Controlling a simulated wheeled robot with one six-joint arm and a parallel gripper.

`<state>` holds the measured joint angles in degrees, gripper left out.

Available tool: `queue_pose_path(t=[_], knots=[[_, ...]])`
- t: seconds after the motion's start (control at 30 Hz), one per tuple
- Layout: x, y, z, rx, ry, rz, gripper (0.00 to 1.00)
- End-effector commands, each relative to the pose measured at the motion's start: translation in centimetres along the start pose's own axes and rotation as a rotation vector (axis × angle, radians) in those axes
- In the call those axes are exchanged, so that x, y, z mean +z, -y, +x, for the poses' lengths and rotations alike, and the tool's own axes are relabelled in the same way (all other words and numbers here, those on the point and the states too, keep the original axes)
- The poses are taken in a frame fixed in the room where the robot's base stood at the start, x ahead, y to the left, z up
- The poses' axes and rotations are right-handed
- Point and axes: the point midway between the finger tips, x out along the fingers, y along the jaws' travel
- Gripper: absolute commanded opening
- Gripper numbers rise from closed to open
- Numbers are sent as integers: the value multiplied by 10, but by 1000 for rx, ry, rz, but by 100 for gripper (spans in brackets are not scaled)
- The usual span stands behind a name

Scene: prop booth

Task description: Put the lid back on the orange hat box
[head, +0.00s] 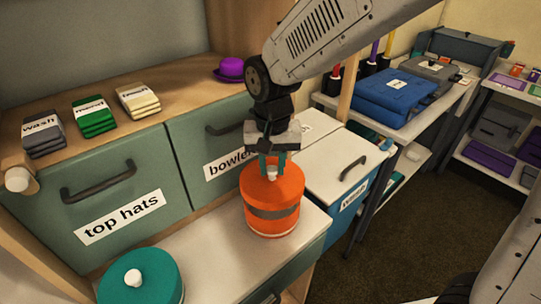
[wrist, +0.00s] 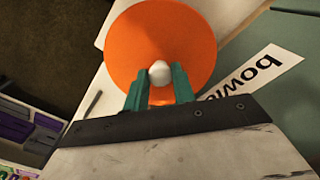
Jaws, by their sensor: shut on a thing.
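The orange hat box (head: 272,222) is a round box with a grey band. It stands upright on the pale counter near its right edge. Its round orange lid (head: 254,184) is on top of it in the head view and fills much of the wrist view (wrist: 160,30). I see no clear gap between lid and box, but cannot tell if the lid is fully seated. My gripper (head: 272,169) points down, its teal fingers either side of the lid's white knob (wrist: 160,72), shut on it. The box body is hidden under the lid in the wrist view.
A teal round box (head: 150,280) with a white knob stands front left on the counter (head: 215,235). Drawers labelled "top hats" (head: 122,216) and "bowlers" are behind. Folded cloths (head: 93,117) and a purple hat (head: 231,67) lie above. A white-topped cabinet (head: 325,165) is close on the right.

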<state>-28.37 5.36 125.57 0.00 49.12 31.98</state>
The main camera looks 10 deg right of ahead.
Motion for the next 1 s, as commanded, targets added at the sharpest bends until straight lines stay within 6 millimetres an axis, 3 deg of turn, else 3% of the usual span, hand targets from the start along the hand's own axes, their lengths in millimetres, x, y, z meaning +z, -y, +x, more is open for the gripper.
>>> queue_pose_path(t=[0.5, 1.0], knots=[[0, 2, 47, 0, 0, -3, 4], [1, 2, 57, -1, -1, -4, 4]])
